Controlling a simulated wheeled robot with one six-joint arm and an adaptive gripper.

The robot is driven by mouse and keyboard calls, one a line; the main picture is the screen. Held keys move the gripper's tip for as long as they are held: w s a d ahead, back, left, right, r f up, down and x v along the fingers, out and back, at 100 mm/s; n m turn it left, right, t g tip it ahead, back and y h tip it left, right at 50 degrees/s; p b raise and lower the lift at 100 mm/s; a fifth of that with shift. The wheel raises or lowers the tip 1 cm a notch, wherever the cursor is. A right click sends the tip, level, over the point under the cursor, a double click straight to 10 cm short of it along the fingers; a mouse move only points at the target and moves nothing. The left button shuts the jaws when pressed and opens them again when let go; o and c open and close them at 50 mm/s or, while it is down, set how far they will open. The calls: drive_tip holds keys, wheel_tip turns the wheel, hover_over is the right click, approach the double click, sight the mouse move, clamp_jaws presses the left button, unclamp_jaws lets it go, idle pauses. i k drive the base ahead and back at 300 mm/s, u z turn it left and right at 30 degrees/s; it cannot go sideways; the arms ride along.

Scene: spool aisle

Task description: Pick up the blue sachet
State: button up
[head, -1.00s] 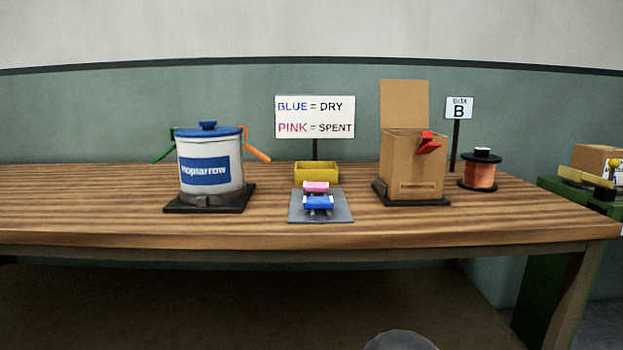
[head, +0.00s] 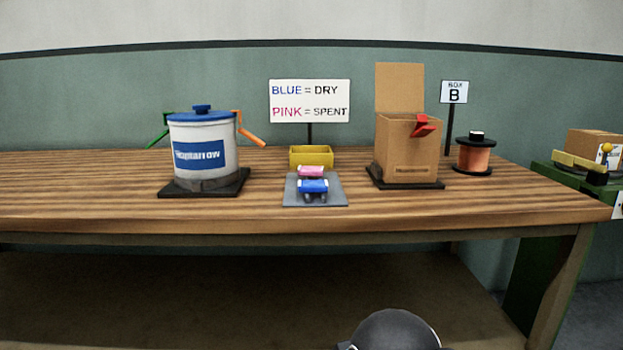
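The blue sachet (head: 313,186) lies on a grey mat (head: 334,198) near the front edge of the wooden table, with small pale ends. A pink sachet (head: 311,171) lies just behind it on the same mat. A dark rounded part of my own arm shows at the bottom edge of the head view. My gripper's fingers are not in view.
A yellow tray (head: 311,157) stands behind the mat, before a sign (head: 310,101) reading BLUE = DRY, PINK = SPENT. A white, blue-lidded pot (head: 203,150) stands left. An open cardboard box (head: 408,150) and a copper spool (head: 474,158) stand right. The table's (head: 110,211) front left is clear.

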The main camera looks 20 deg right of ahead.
sight(305, 186)
drive_tip(key=u, duration=2.1)
drive_tip(key=i, duration=1.75)
drive_tip(key=z, duration=2.8)
